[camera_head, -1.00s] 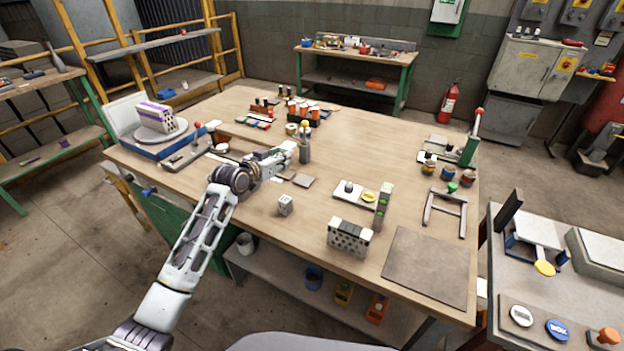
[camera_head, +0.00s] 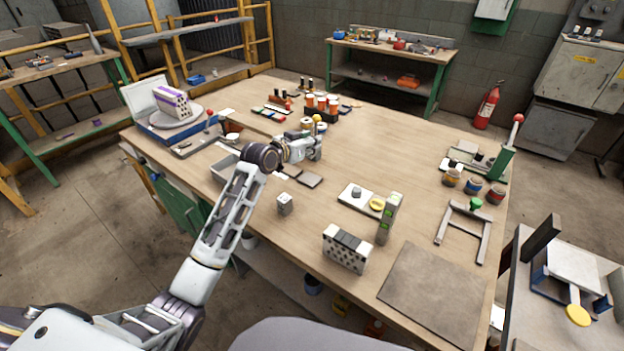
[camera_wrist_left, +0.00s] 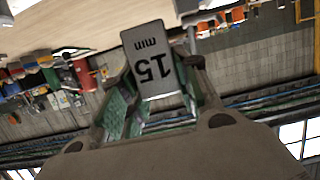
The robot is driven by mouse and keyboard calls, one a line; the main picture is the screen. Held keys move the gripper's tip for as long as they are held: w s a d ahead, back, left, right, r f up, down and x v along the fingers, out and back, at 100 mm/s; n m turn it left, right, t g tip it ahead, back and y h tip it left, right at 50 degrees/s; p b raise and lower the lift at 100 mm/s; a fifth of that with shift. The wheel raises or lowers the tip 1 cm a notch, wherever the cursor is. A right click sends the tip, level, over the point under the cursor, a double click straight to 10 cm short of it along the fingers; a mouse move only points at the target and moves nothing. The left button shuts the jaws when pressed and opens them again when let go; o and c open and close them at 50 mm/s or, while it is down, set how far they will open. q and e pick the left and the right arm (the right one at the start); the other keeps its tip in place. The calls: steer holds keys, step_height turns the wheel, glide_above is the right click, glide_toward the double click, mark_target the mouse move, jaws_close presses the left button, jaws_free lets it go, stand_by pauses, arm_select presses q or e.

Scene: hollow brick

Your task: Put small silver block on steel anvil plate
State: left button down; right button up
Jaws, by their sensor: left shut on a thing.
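My left gripper (camera_head: 308,150) is above the middle of the table, beside an upright post with a yellow ball on top (camera_head: 317,119). In the left wrist view my gripper (camera_wrist_left: 155,82) is shut on a small silver block (camera_wrist_left: 150,50) marked "15 mm". The block is clear of any surface in that view; in the head view I cannot make it out. I cannot tell whether either is the steel anvil plate. My right gripper is out of view.
A small pale cube (camera_head: 285,203) stands on the wooden table. A large flat grey-brown sheet (camera_head: 437,292) covers the near right corner.

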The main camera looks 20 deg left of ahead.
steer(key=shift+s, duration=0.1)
arm_select(q)
steer(key=shift+f, duration=0.5)
step_height(320, 180, down, 3)
steer(key=shift+f+b, duration=0.3)
steer(key=shift+f, duration=0.15)
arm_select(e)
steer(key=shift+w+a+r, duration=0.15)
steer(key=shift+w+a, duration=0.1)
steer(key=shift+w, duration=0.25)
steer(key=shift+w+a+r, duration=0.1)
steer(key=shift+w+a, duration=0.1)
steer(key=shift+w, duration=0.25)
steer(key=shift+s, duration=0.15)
